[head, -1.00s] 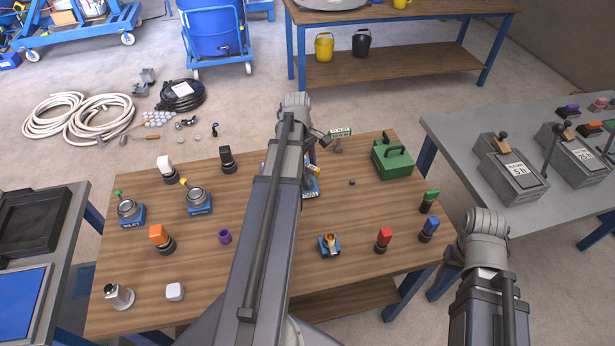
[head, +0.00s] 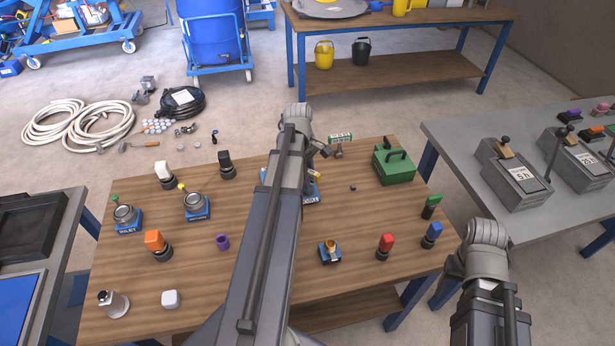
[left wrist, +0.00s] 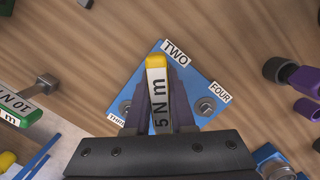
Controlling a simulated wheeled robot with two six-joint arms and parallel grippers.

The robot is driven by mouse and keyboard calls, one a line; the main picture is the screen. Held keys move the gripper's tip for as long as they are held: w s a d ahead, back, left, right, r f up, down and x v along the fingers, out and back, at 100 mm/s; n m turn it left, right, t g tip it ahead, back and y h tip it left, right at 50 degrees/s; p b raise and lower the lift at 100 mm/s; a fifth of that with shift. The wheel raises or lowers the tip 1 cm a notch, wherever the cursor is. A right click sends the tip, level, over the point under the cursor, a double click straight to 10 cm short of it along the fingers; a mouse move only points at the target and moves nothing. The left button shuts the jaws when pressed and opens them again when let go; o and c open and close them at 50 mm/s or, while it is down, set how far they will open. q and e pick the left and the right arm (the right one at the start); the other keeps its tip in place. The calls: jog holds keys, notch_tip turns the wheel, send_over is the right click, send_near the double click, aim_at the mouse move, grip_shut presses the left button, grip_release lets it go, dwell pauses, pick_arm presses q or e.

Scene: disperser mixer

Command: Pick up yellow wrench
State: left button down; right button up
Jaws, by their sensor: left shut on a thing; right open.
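The yellow wrench (left wrist: 159,95) has a yellow head and a white label reading "5 N m". In the left wrist view my left gripper (left wrist: 162,100) is shut on it, with a dark finger on each side. A blue plate (left wrist: 200,88) marked TWO, FOUR and a partly hidden third word lies behind it. I cannot tell whether the wrench touches the plate. In the head view my left arm hides most of the gripper and plate; a small yellow part (head: 316,174) shows beside the arm. My right gripper is outside both views.
The wooden table (head: 200,262) also holds a green box (head: 393,167), a purple ring (head: 222,242) and several coloured switches. A grey table (head: 450,150) stands at right.

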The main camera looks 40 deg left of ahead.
dwell(0.5)
pick_arm(q)
notch_tip(320, 180, up, 10)
jog(key=p, duration=1)
jog(key=shift+m, duration=0.6)
notch_tip(320, 180, down, 7)
jog(key=b, duration=0.7)
jog(key=shift+f, duration=0.2)
jog(key=shift+f+b, duration=1.25)
jog(key=shift+b, duration=0.25)
jog(key=c, duration=0.7)
grip_release()
jog(key=shift+r, duration=0.1)
jog(key=r+p, duration=0.5)
jog(key=a+r+p, duration=0.1)
jog(key=r+p, duration=0.1)
jog(key=p, duration=0.1)
jog(key=shift+a+r, duration=0.1)
jog(key=shift+r, duration=0.25)
